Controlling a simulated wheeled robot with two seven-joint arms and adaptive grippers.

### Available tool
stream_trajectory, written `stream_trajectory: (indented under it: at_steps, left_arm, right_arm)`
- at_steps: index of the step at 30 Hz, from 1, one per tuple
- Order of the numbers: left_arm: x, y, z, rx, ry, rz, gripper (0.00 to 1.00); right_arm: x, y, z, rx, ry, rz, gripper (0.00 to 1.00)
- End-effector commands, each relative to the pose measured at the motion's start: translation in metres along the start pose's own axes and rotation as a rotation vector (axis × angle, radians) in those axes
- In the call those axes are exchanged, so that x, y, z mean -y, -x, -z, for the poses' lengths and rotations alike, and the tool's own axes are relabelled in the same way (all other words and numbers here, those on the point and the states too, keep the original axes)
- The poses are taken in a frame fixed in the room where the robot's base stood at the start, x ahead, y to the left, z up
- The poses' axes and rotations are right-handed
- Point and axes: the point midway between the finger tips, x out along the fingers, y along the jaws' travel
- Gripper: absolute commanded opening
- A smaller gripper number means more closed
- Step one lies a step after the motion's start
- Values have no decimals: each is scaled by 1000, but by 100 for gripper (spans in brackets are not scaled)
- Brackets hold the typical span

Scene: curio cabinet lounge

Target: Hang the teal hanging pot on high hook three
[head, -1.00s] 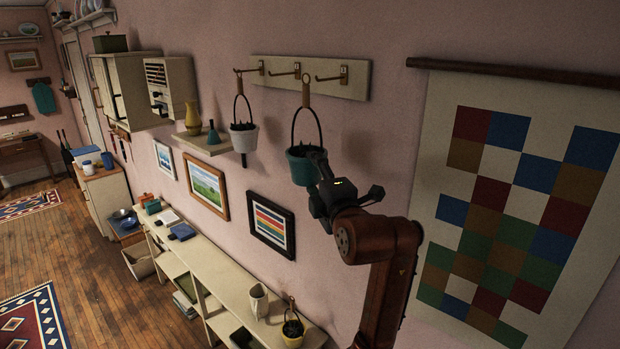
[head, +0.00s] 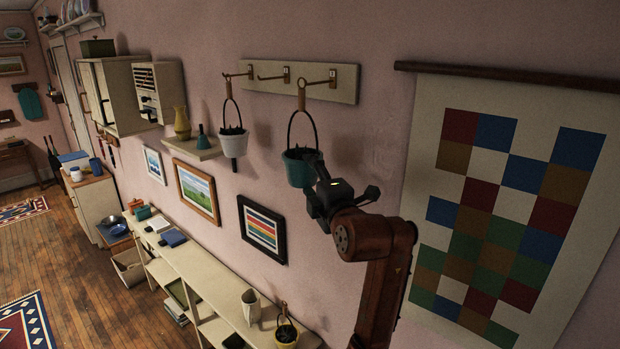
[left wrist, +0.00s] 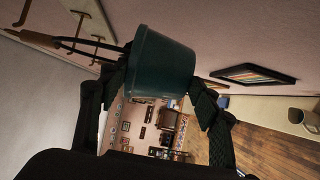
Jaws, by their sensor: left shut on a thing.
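The teal hanging pot (head: 297,168) is upright, with a dark arched handle and a tan loop (head: 302,92) on top. My left gripper (head: 313,183) is shut on the pot's side. In the left wrist view the pot (left wrist: 163,62) sits between the two fingers (left wrist: 160,95). The loop is at the outer part of the rightmost hook (head: 318,82) on the wall rail; I cannot tell whether it rests on the hook or only overlaps it. My right gripper is not in view.
A white pot (head: 233,143) hangs from the leftmost hook (head: 237,74); the middle hook (head: 270,77) is empty. A checkered wall hanging (head: 510,200) is to the right. A striped picture (head: 262,229) and a long shelf (head: 215,285) with a yellow pot (head: 286,333) are below.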

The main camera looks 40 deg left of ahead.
Motion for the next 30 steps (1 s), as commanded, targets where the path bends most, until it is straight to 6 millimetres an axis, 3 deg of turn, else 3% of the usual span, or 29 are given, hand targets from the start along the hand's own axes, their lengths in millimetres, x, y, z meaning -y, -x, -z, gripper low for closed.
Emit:
stream_trajectory:
  at_steps: [17, 30]
  left_arm:
    - [-3, 2, 0, 0, 1, -7, 19]
    - [-3, -5, -11, 0, 1, -5, 19]
  right_arm:
    - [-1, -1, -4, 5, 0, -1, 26]
    - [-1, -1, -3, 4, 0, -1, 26]
